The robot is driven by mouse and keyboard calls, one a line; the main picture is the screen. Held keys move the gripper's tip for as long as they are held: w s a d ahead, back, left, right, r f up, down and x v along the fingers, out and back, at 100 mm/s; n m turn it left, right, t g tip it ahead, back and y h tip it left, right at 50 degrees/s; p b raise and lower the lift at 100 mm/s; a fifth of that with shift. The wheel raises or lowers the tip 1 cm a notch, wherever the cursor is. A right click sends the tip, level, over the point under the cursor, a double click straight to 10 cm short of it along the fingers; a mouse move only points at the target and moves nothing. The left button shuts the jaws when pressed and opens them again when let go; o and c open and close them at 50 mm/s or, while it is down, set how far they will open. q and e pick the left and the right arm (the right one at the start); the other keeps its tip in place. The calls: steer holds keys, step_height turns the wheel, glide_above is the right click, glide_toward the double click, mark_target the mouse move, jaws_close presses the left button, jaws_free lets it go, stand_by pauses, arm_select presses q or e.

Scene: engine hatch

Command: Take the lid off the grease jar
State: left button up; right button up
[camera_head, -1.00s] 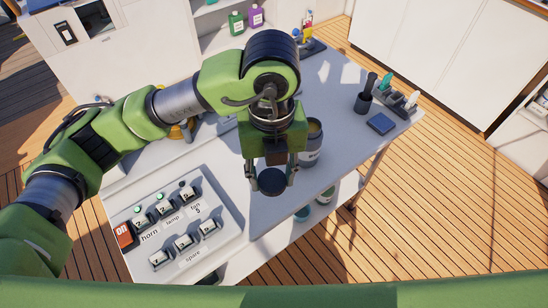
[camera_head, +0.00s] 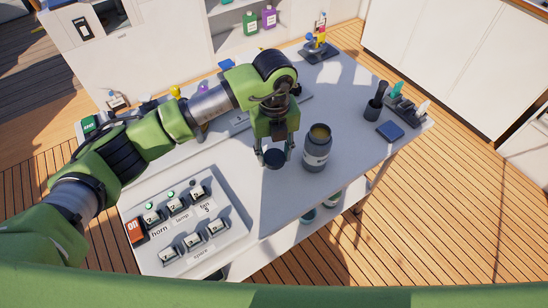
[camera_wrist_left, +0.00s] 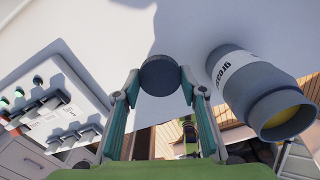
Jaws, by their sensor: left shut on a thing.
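The grease jar (camera_head: 317,150) is a grey jar with a white label, standing upright and open on the table with yellowish grease in its mouth. It also shows at the right of the left wrist view (camera_wrist_left: 262,92). My left gripper (camera_head: 274,160) is shut on the dark round lid (camera_head: 274,158), holding it just left of the jar and apart from it. In the left wrist view the lid (camera_wrist_left: 160,75) sits between the fingertips. My right gripper is not in view.
A switch panel (camera_head: 234,217) lies on the table at the front left. A blue box (camera_head: 391,131), a dark cup (camera_head: 375,106) and a tool rack (camera_head: 404,107) stand at the right. Clear table (camera_head: 348,98) lies behind the jar.

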mark_target(274, 155)
arm_select(q)
steer(key=shift+w+f, duration=0.35)
steer(key=shift+f, duration=0.2)
step_height(274, 155, down, 2)
steer(key=shift+f+p, duration=0.15)
steer(key=shift+p, duration=0.45)
steer(key=shift+f, duration=0.25)
steer(key=shift+f, duration=0.1)
steer(key=o, duration=1.2)
